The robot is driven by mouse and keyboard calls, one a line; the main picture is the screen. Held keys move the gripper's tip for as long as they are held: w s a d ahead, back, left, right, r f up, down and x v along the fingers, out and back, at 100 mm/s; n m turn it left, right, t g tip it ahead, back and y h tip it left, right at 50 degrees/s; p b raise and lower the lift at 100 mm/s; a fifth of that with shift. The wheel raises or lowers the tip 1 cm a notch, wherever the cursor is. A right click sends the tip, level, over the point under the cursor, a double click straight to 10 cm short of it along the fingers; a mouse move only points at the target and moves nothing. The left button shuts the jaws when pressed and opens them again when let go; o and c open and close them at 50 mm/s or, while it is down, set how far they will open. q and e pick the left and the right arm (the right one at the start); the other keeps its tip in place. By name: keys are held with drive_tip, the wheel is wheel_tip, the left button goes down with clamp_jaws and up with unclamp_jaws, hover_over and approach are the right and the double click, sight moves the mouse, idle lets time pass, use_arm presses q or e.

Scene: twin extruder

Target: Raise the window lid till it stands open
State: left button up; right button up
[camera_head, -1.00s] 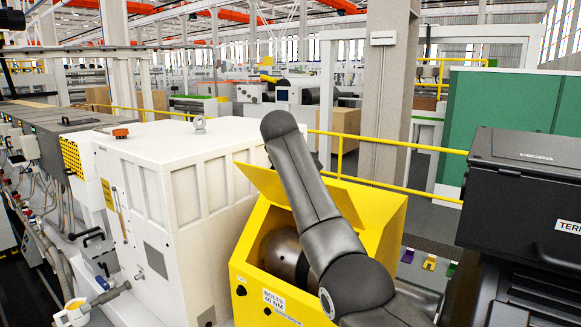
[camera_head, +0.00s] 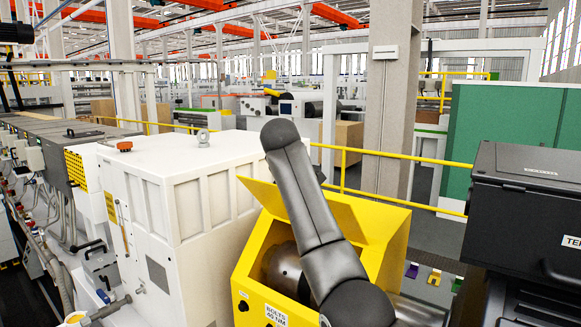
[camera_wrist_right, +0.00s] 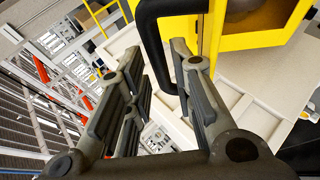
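The yellow window lid (camera_head: 262,194) stands tilted up over the opening of the yellow guard box (camera_head: 252,262), with a rounded metal part visible inside. My right arm crosses in front of the lid and hides part of it. In the right wrist view my right gripper (camera_wrist_right: 160,90) is open, its two fingers apart. A black bar handle (camera_wrist_right: 150,38) shows between the fingers, beside yellow panelling (camera_wrist_right: 209,32); I cannot tell whether a finger touches it. The right gripper is hidden in the head view. My left gripper is not in view.
A white machine housing (camera_head: 170,185) stands left of the yellow box. A black cabinet (camera_head: 522,180) stands at the right. A yellow railing (camera_head: 400,155) and a grey column (camera_head: 386,110) are behind.

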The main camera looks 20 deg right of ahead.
drive_tip(key=v, duration=0.9)
drive_tip(key=shift+f, duration=0.1)
